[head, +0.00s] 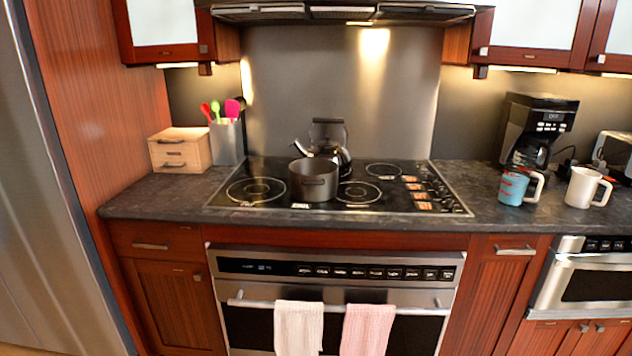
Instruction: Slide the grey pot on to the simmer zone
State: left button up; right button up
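The grey pot (313,182) stands upright on the black glass cooktop (320,206), near its front and between the front-left ring (256,190) and the front-centre ring (358,192). It appears to overlap the left edge of the front-centre ring. Another ring (384,171) lies at the back right. No marking that I can read tells which ring is the simmer zone. A dark kettle (334,152) stands right behind the pot, partly hidden by it. Neither of my grippers shows in the head view.
A wooden drawer box (180,150) and a utensil holder (227,141) stand left of the cooktop. Control markings (420,190) run along its right side. A blue mug (515,187), a white mug (583,188) and a coffee maker (537,132) stand to the right. Towels (298,326) hang on the oven handle.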

aim_at(312, 179)
jog(key=i+j+z, duration=0.15)
jog(key=j, duration=0.25)
jog(key=i+j+z, duration=0.15)
jog(key=j, duration=0.25)
jog(key=i+j+z, duration=0.1)
jog(key=j, duration=0.35)
